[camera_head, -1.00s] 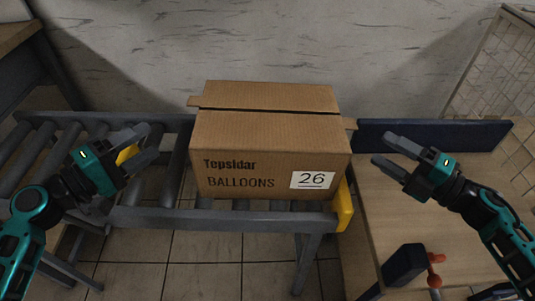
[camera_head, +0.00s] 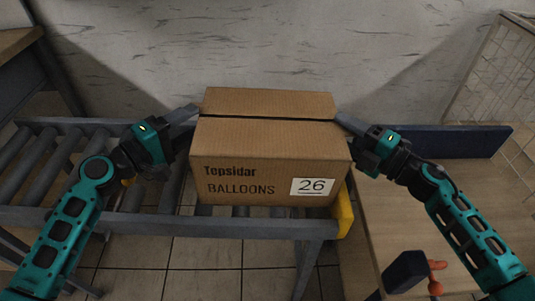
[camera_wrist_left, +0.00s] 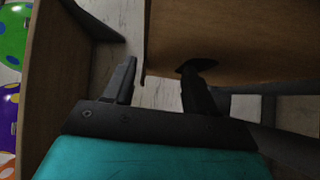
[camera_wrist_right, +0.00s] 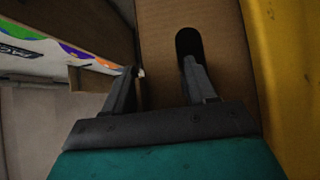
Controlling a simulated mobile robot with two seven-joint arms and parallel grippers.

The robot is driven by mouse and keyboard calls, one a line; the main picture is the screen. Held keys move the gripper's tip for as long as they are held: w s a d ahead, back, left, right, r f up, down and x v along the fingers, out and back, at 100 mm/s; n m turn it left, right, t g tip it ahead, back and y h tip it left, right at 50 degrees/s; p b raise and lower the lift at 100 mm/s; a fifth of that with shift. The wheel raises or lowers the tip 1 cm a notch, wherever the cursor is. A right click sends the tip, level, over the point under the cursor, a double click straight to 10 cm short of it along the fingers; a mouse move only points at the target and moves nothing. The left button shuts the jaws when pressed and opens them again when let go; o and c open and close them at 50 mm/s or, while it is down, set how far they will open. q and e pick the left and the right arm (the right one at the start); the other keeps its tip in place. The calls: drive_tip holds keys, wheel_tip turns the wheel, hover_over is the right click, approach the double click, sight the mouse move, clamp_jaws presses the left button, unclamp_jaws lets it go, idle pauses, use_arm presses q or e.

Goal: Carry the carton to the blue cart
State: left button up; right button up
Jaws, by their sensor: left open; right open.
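My left gripper (camera_head: 186,122) is open at the carton's left side. In the left wrist view one finger overlaps a dark handle hole (camera_wrist_left: 199,64) in the carton; the other is beside the carton wall. My right gripper (camera_head: 350,126) is open at the right side. In the right wrist view one finger reaches the handle hole (camera_wrist_right: 187,42); the other is outside the carton edge. I cannot tell how deep the fingers are.
The roller conveyor (camera_head: 250,223) has a yellow end piece (camera_head: 345,215) close to the carton's right side. A grey wall is behind. A wire-mesh panel (camera_head: 500,80) stands at the back right.

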drive_tip(key=shift+x, duration=0.95)
use_arm(q)
drive_tip(key=shift+x, duration=0.9)
drive_tip(key=shift+c, duration=0.5)
use_arm(e)
drive_tip(key=shift+c, duration=0.5)
use_arm(q)
drive_tip(key=c, duration=0.8)
use_arm(e)
drive_tip(key=c, duration=0.8)
